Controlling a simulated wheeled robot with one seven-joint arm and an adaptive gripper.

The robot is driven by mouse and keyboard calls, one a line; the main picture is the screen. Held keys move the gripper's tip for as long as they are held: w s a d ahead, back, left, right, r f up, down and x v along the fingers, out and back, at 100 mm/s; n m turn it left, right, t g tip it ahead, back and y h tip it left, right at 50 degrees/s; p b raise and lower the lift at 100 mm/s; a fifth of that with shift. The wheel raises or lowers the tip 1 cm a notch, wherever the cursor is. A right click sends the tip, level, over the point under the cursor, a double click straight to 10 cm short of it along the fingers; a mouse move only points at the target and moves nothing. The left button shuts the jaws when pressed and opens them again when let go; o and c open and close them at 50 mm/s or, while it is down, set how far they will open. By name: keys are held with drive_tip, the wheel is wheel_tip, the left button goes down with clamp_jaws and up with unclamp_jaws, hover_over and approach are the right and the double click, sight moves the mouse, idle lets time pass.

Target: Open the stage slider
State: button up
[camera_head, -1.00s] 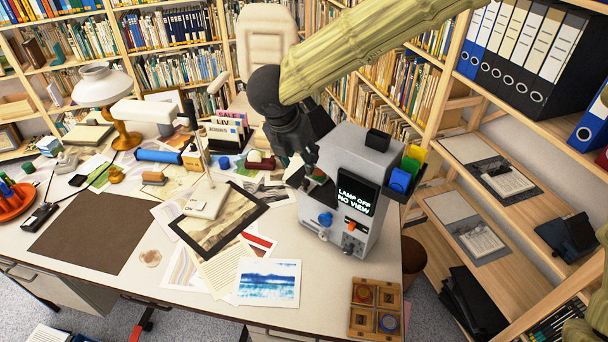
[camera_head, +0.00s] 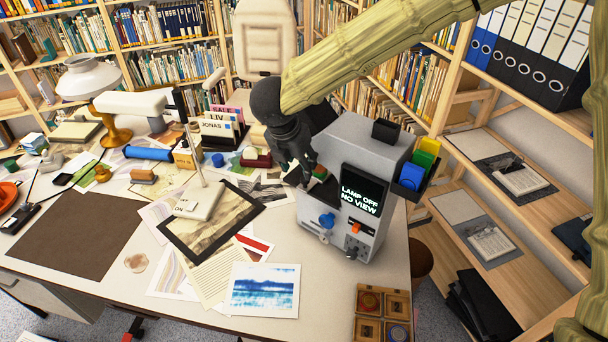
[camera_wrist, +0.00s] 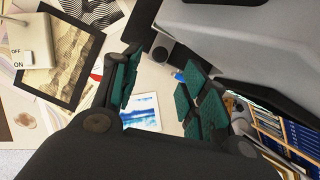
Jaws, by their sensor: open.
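The grey viewing device (camera_head: 350,150) stands on the desk, its screen (camera_head: 361,190) reading "LAMP OFF NO VIEW". A blue knob (camera_head: 327,220) and an orange control (camera_head: 356,228) are on its front. My gripper (camera_head: 306,178) is at the device's left side, by the recess under its head, pointing down. In the wrist view my gripper (camera_wrist: 160,92) is open, with green pads apart and nothing held between them. I cannot tell which part is the stage slider; the arm and housing hide much of the recess.
A framed print (camera_head: 212,222) and loose sheets lie left of the device. A wooden box with round items (camera_head: 383,315) is at the front right. A tray with coloured blocks (camera_head: 420,168) hangs on the device's right side. The brown mat (camera_head: 75,235) is bare.

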sight(303, 181)
drive_tip(key=p+x, duration=0.1)
drive_tip(key=x, duration=0.6)
drive_tip(key=shift+f, duration=0.15)
drive_tip(key=shift+c, duration=0.2)
clamp_jaws()
